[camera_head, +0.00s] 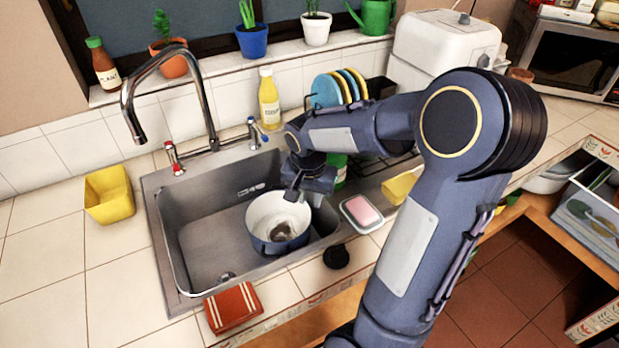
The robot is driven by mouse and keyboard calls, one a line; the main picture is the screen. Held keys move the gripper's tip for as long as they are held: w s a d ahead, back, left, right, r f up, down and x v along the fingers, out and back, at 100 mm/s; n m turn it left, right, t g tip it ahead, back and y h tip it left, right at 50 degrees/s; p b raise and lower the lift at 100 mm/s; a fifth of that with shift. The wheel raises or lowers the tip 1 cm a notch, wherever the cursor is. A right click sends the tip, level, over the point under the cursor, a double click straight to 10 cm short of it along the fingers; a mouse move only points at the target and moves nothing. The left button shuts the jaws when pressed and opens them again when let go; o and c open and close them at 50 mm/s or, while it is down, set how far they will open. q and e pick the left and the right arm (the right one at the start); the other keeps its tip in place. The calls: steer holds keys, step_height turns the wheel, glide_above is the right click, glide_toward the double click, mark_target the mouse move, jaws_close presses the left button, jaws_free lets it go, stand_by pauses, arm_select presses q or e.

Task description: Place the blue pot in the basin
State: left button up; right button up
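The blue pot (261,245), blue outside and white inside, is upright in the right part of the grey sink basin (192,240). The picture does not clearly show whether its base touches the basin floor. A dark patch, perhaps shadow, shows inside it. My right gripper (293,195) reaches down from the right to the pot's back right rim. The fingers are small and dark against the rim, so I cannot tell whether they grip it. My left gripper is not in view.
A tall curved faucet (165,58) rises behind the basin, with red and blue handles. A yellow container (109,194) stands left, a red cloth (233,307) in front, and a pink soap dish (361,212) right. A dish rack holds plates (326,92) behind. The basin's left part is clear.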

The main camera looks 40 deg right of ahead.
step_height(320, 180, up, 7)
steer(key=s+a+n+t+y, duration=0.4)
steer(key=s+a+n, duration=0.6)
steer(key=s+a, duration=0.4)
steer(key=a+y, duration=0.1)
steer(key=a, duration=0.1)
steer(key=shift+s+a+f, duration=0.15)
steer(key=shift+s+a, duration=0.1)
steer(key=shift+a, duration=0.15)
steer(key=shift+d+t, duration=0.1)
steer(key=shift+t, duration=0.2)
